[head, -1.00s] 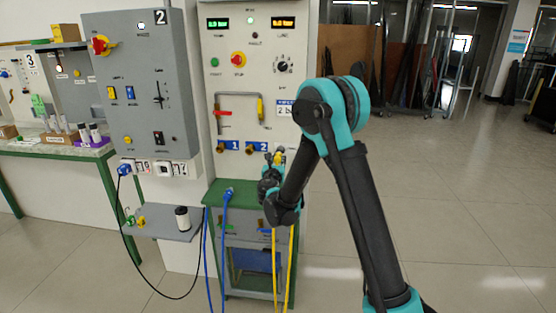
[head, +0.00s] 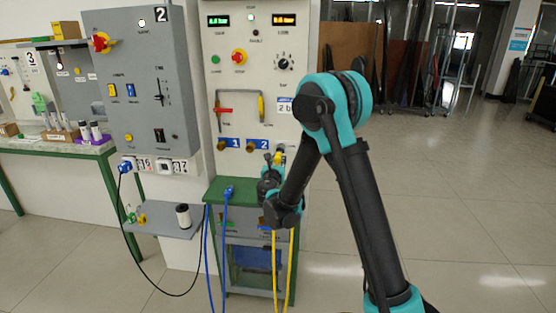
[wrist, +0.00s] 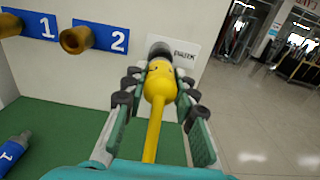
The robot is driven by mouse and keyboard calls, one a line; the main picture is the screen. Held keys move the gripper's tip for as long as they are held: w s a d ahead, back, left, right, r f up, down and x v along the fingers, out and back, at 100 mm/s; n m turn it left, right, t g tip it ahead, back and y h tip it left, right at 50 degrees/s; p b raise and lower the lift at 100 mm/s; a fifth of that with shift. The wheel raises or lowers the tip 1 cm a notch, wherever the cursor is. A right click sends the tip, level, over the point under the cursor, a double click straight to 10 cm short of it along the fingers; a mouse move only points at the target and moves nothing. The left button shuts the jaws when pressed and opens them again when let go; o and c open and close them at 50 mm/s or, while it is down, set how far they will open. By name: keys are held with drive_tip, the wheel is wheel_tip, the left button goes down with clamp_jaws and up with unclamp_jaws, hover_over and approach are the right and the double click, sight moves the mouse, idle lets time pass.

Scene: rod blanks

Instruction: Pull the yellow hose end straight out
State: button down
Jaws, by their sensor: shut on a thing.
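The yellow hose end (wrist: 160,80) is between the fingers of my gripper (wrist: 158,92) in the wrist view. My gripper is shut on it, with the pads against both sides. Its far tip meets a dark round fitting (wrist: 160,50) on the white panel, and I see no gap between them. The yellow hose (wrist: 152,140) runs back from it toward my wrist. In the head view, my gripper (head: 270,180) is at the panel's lower right, and the yellow hose (head: 275,260) hangs below it in two strands. The grip itself is mostly hidden there.
Brass ports 1 (wrist: 10,25) and 2 (wrist: 76,39) stick out left of the fitting. A blue hose end (wrist: 14,150) is on the green bench top (wrist: 65,125). A grey shelf (head: 155,226) stands to the left. The floor at right is open.

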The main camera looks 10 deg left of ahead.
drive_tip(key=shift+s, duration=0.95)
drive_tip(key=shift+s+a, duration=0.15)
drive_tip(key=shift+s, duration=2.8)
